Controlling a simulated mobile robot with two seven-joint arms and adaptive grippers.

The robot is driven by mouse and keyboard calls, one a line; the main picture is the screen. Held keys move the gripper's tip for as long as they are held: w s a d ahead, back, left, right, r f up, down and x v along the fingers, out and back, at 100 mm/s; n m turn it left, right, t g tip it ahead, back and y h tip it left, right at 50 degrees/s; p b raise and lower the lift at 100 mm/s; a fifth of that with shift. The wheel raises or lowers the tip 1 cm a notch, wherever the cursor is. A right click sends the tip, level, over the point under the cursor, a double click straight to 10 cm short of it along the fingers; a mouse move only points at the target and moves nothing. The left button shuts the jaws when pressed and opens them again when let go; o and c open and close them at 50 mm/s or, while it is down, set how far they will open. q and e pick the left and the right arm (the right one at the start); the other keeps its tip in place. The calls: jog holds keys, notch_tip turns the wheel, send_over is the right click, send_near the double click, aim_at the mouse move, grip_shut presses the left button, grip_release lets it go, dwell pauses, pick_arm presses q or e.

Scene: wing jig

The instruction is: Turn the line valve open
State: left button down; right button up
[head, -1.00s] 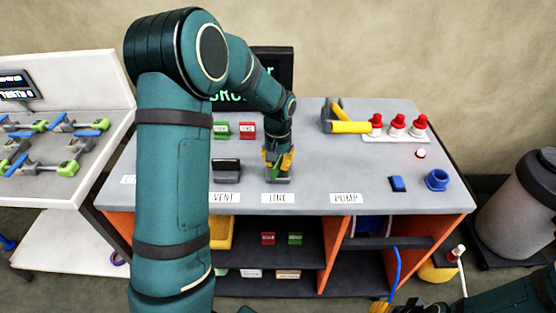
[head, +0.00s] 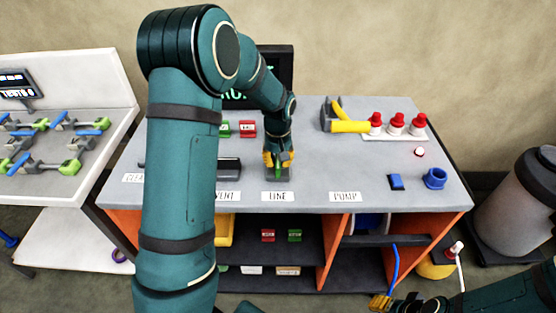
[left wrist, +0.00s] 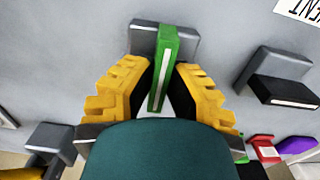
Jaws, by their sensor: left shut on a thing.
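The line valve is a green bar handle with a white stripe (left wrist: 164,65) on a dark grey base (left wrist: 190,42), seen in the left wrist view. In the head view its base (head: 278,177) sits behind the LINE label (head: 278,197). My left gripper (head: 278,160) points down over it, its yellow fingers shut on the green handle from both sides. The handle lies across the base's long side in the wrist view. My right gripper (head: 380,303) is low at the bottom edge, beside the end of a blue hose; its jaws are unclear.
The dark vent valve (head: 229,168) stands just left of the line valve, partly behind my left arm. The bench behind the PUMP label (head: 345,196) is clear.

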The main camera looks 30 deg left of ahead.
pick_arm(q)
jog(key=shift+s+f, duration=0.1)
jog(key=c, duration=1)
grip_release()
jog(key=shift+o, duration=0.2)
notch_tip(320, 180, up, 12)
